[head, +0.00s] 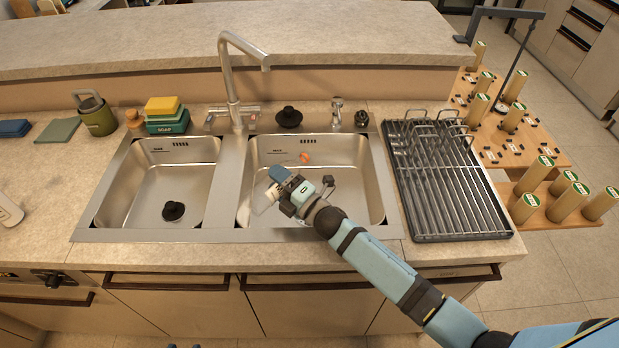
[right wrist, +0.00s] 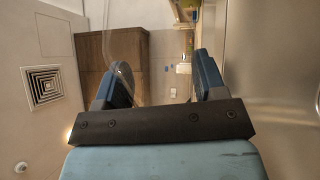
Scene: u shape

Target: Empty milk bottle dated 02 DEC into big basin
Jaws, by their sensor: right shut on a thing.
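The big basin (head: 355,180) is the right one of two steel basins. My right gripper (head: 280,187) is over it, shut on a clear, pale thing (head: 264,201) that looks like the milk bottle. The thing is tilted, pointing down and left; the gripper hides part of it, and no date can be read. In the right wrist view a clear curved edge (right wrist: 125,78) shows between the fingers of the gripper (right wrist: 163,80). A small orange round thing (head: 305,157) shows at the basin's back. My left gripper is not in view.
A smaller basin (head: 150,185) with a black stopper (head: 173,210) is at left. The tap (head: 232,85) stands behind the divider. A black drying rack (head: 450,190) is at right. A white bottle (head: 8,211) lies at the left edge. Soap and sponges (head: 166,115) stand behind.

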